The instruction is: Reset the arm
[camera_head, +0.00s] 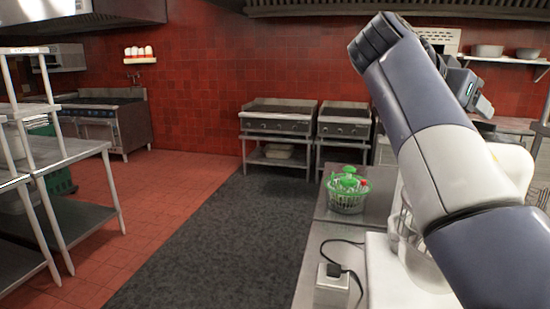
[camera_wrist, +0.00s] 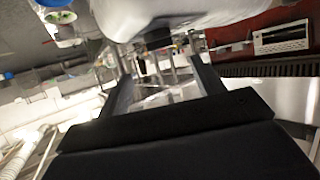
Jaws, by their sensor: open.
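My arm (camera_head: 430,130) rises from the lower right of the head view and bends at the top. Its wrist end is partly hidden behind the raised link, and the fingers cannot be made out there. In the wrist view, my gripper (camera_wrist: 164,76) shows two dark fingers spread apart. Nothing is held between them. A large white rounded shape fills the top of the wrist view, close beyond the fingers; I cannot tell what it is.
A green and clear salad spinner (camera_head: 347,194) stands on the steel counter (camera_head: 318,240), with a white box and black cable (camera_head: 332,285) nearer. Two griddles (camera_head: 279,117) line the red wall. A steel table (camera_head: 70,150) stands left. The dark floor mat (camera_head: 225,240) is clear.

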